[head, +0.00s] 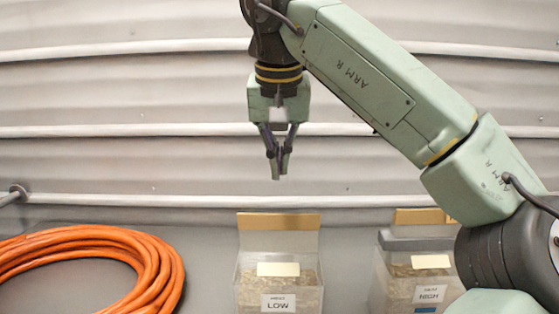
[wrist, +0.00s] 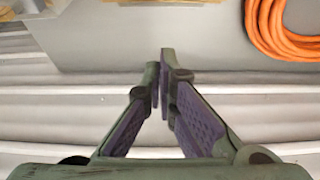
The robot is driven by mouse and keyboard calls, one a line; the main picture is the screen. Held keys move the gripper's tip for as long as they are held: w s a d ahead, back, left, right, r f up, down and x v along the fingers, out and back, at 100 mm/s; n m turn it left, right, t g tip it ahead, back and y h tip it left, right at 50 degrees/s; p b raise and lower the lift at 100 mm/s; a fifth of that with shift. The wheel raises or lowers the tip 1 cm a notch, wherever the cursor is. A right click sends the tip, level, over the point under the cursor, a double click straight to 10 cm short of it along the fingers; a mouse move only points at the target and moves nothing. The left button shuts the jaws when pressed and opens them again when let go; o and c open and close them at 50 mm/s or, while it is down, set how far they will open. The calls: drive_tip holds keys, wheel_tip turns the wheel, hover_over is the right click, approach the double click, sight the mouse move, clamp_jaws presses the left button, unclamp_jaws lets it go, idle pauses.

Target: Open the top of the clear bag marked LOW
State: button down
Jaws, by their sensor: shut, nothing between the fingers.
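The clear bag marked LOW (head: 278,274) stands upright on the grey surface in the lower middle of the head view. It holds pale brown substrate, has a white label and a blank cream tag on its front, and a tan strip (head: 279,221) along its top. My gripper (head: 277,178) points down above the bag, well clear of the strip. Its fingers are shut with nothing between them; they also show in the wrist view (wrist: 161,90). The wrist view shows only a cut-off part of a bag at its top edge.
A similar clear bag marked HIGH (head: 426,280) stands to the right, partly behind my arm. A coiled orange hose (head: 150,262) lies at the left. A ribbed pale wall (head: 120,100) stands behind. The surface between hose and LOW bag is clear.

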drive_tip(key=shift+s+f+p, duration=0.3)
drive_tip(key=shift+f, duration=0.7)
drive_tip(key=shift+s+f+p, duration=0.25)
drive_tip(key=shift+s+f, duration=0.05)
drive_tip(key=shift+f, duration=0.65)
drive_tip(key=shift+s+f+p, duration=0.3)
drive_tip(key=shift+f, duration=0.7)
drive_tip(key=shift+d, duration=0.1)
